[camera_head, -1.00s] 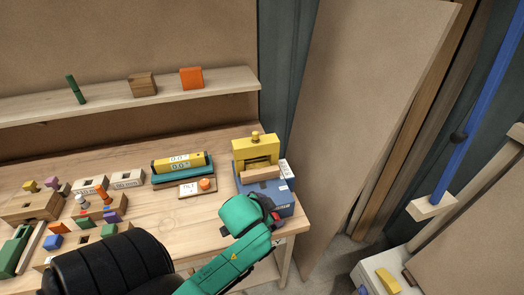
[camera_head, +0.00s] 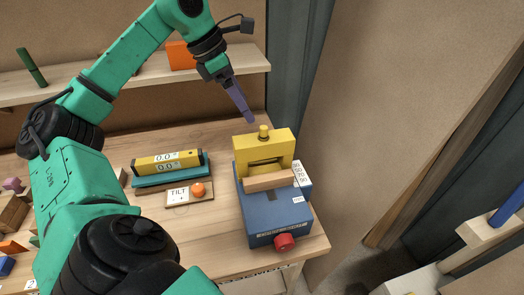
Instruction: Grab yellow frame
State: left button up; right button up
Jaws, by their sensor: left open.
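The yellow frame (camera_head: 278,150) stands upright at the back of a blue box (camera_head: 270,217) on the workbench. It has a slot in its face and a yellow knob (camera_head: 263,132) on top. A wooden block (camera_head: 270,180) lies in front of its lower edge. My left gripper (camera_head: 248,118) is above and a little left of the knob, with its purple fingers pointing down and apart from the frame. The fingers overlap in this view. My right gripper is not in view.
A red knob (camera_head: 285,242) sticks out of the box front. A white label card (camera_head: 301,175) stands right of the frame. Left of the box are a yellow level (camera_head: 168,162) and a tilt plate with an orange knob (camera_head: 198,190). A shelf (camera_head: 245,63) runs behind.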

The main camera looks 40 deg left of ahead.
pick_arm(q)
jog(key=b, duration=0.2)
send_over(264, 142)
jog(key=s+a, duration=0.2)
jog(key=a, duration=0.1)
jog(key=shift+y, duration=0.3)
notch_tip(264, 142, down, 6)
jog(key=shift+w+d, duration=0.1)
jog(key=shift+w, duration=0.05)
jog(key=p+x, duration=0.2)
jog(key=x, duration=0.5)
jog(key=shift+w+d+f, duration=0.1)
jog(key=shift+w+f, duration=0.1)
jog(key=shift+w, duration=0.05)
jog(key=shift+f, duration=0.15)
jog(key=c, duration=0.9)
grip_shut()
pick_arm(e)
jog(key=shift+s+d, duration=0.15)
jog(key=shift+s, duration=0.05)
